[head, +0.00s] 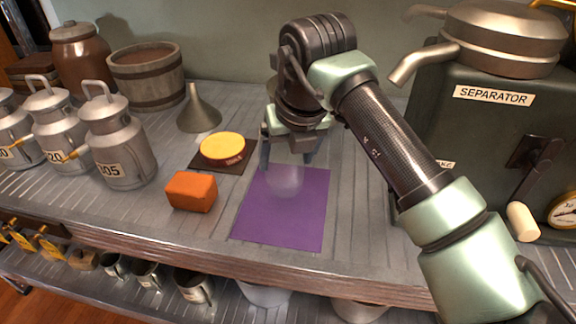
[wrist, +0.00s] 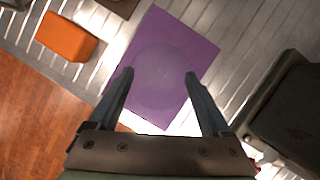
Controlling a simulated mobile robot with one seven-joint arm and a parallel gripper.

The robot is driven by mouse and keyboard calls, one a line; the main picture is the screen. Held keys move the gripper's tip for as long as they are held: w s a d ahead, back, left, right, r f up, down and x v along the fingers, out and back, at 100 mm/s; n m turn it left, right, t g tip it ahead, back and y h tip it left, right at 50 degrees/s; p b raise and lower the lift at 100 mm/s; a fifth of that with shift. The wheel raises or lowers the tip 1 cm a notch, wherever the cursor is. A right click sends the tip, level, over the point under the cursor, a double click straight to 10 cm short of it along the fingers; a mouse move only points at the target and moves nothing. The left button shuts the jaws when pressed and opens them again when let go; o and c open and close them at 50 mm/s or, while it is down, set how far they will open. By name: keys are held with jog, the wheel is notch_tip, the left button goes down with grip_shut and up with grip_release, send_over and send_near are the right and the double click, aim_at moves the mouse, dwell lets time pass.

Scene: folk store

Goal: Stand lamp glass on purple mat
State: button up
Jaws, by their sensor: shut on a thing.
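The lamp glass (head: 286,181) is a clear, rounded, see-through piece. It is between the fingers of my gripper (head: 288,160) and looks upright over the purple mat (head: 290,228). In the wrist view the glass (wrist: 160,75) shows as a faint round outline over the purple mat (wrist: 190,40), between the fingertips of my gripper (wrist: 158,75). My gripper is shut on the glass. I cannot tell whether the base of the glass touches the mat.
An orange block (head: 191,191) and a yellow round thing (head: 222,146) on a dark mat (head: 240,167) lie left of the purple mat. A metal funnel (head: 199,112) and milk cans (head: 118,145) stand farther left. The separator (head: 470,120) stands at right. The shelf's front edge (head: 200,257) is near.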

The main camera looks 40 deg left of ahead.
aim_at(287, 173)
notch_tip(287, 173, down, 4)
jog(key=shift+r+b, duration=0.1)
jog(key=shift+b, duration=0.45)
jog(key=shift+r, duration=0.1)
jog(key=o, duration=1.3)
jog(key=shift+c, duration=0.2)
jog(key=p+v, duration=0.3)
jog(key=v, duration=0.9)
jog(key=shift+s, duration=0.1)
